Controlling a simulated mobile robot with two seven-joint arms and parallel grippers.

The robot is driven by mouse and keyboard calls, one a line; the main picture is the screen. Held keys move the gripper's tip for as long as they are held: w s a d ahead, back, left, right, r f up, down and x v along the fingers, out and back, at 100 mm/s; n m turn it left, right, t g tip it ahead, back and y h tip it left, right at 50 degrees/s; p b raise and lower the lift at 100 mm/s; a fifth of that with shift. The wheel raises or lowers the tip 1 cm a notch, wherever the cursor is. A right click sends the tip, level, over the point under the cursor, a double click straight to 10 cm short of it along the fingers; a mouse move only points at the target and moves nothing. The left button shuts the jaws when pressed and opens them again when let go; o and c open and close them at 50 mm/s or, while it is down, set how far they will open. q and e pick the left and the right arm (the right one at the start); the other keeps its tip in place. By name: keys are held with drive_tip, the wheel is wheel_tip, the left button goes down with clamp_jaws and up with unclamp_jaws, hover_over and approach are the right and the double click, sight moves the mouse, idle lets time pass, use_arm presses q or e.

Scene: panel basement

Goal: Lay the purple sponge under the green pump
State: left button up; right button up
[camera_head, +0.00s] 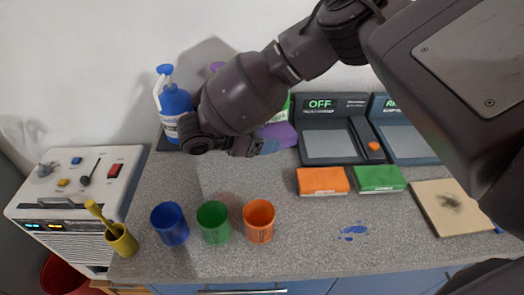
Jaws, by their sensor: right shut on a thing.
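The purple sponge (284,134) shows beside the fingers of my right gripper (262,147), which is shut on it. It is at the back of the counter, in front of a strip of the green pump bottle (292,106). My right arm hides most of that bottle and part of the sponge, so I cannot tell whether the sponge rests flat. My left gripper is not in view.
A blue pump bottle (175,110) stands left of my gripper; a purple pump top (217,67) shows behind the arm. Blue (170,224), green (214,223) and orange (259,221) cups stand in front. Orange (322,181) and green (380,179) sponges lie right.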

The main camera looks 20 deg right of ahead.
wheel_tip(320, 180, down, 5)
drive_tip(key=shift+r+b, duration=0.1)
drive_tip(key=shift+b, duration=0.55)
drive_tip(key=shift+w+f, duration=0.15)
drive_tip(key=shift+f, duration=0.1)
drive_tip(key=shift+r, duration=0.2)
drive_tip(key=shift+f, duration=0.4)
drive_tip(key=shift+f, duration=0.25)
drive_tip(key=o, duration=0.9)
drive_tip(key=shift+r, duration=0.1)
